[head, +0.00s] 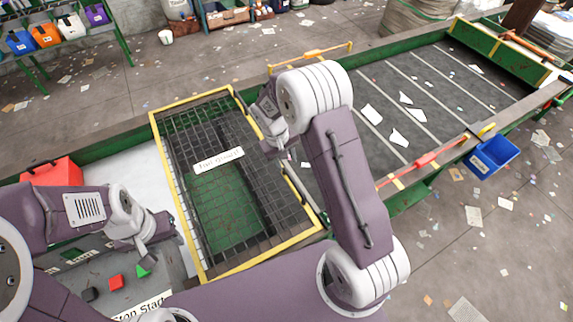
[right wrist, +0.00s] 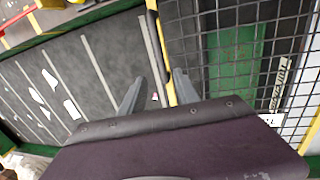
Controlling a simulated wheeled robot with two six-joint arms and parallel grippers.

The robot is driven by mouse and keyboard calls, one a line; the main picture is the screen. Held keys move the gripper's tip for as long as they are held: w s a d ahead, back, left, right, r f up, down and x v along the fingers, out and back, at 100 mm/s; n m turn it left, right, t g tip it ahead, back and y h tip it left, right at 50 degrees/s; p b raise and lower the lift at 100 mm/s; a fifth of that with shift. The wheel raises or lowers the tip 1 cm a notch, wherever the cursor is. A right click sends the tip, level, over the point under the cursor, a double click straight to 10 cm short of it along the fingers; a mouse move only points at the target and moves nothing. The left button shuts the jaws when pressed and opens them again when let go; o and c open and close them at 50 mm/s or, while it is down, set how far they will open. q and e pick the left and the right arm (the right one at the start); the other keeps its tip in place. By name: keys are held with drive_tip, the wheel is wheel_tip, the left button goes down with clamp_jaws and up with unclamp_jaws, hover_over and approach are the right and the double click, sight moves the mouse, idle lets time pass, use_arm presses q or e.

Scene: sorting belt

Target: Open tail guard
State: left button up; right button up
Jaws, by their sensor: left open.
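The tail guard is a black mesh panel in a yellow frame (head: 165,175) with a white label reading like "Tail Guard" (head: 218,160). It lies flat over the near end of the belt, with green showing beneath. My right gripper (head: 263,128) is at the guard's right edge. In the right wrist view its two fingers (right wrist: 157,90) are apart, with the yellow guard edge (right wrist: 160,50) running between them and no clear contact. My left gripper (head: 146,258) is open and empty, left of the guard above the control panel.
The panel has a red button (head: 116,283), a green button and a "Stop Start" label (head: 140,307). A red box (head: 52,172) stands at the left. The dark belt (head: 430,90) carries white scraps. A blue bin (head: 493,154) hangs at the belt's right side.

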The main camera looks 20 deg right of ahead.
sight(292, 179)
drive_tip(key=f+b, duration=0.2)
drive_tip(key=f, duration=0.1)
drive_tip(key=d+f+b, duration=0.1)
drive_tip(key=f+b, duration=0.4)
drive_tip(key=shift+s+d+f, duration=0.25)
drive_tip(key=shift+s+f, duration=0.05)
drive_tip(key=shift+s+d, duration=0.1)
drive_tip(key=shift+s+r, duration=0.25)
drive_tip(key=shift+s, duration=0.1)
use_arm(q)
wheel_tip(292, 179, down, 7)
drive_tip(key=s, duration=0.1)
drive_tip(key=shift+s+r, duration=0.2)
drive_tip(key=shift+s, duration=0.2)
use_arm(e)
drive_tip(key=shift+w, duration=0.1)
clamp_jaws()
use_arm(q)
drive_tip(key=shift+a, duration=0.1)
